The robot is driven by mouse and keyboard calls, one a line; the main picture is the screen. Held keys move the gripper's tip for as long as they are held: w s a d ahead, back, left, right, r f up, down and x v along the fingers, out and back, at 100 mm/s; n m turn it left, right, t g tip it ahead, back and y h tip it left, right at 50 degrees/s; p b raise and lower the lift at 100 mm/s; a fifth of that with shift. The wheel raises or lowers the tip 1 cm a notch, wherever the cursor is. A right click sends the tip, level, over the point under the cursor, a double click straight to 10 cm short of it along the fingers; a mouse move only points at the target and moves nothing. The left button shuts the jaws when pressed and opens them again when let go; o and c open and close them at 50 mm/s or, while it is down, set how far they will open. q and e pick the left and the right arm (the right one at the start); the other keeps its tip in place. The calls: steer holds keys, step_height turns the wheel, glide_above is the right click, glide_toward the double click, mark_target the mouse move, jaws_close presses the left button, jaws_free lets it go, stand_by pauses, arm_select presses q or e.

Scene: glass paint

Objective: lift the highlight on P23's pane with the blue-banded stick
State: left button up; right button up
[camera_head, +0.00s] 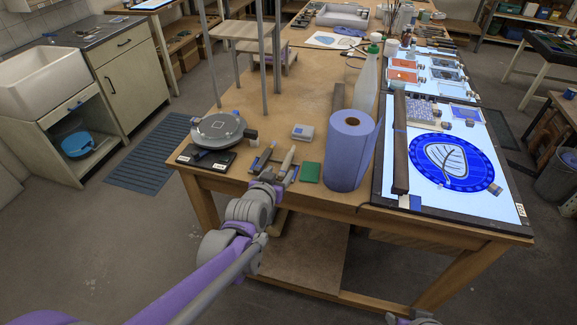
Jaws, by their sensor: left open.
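My left gripper (272,176) is open at the table's front edge, by several slim tools or rests with blue parts (262,158). I cannot tell which of these is the blue-banded stick, nor whether the gripper touches them. A large blue round pane with a pale leaf (448,163) lies on the lit panel (476,198) at the right. Smaller orange and pale panes (403,76) lie further back. No label reads clearly as P23. A grey part of my right arm (412,320) shows at the bottom edge; its fingers cannot be made out.
A blue paper roll (349,150) stands between my left gripper and the lit panel, with a white bottle (366,83) behind it. A dark bar (400,142) runs along the panel's left side. A round grey device (218,131) and a green block (310,172) flank the gripper.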

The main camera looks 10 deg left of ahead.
mark_target(286, 163)
arm_select(q)
steer(key=x, duration=0.8)
steer(key=shift+w, duration=0.1)
jaws_close()
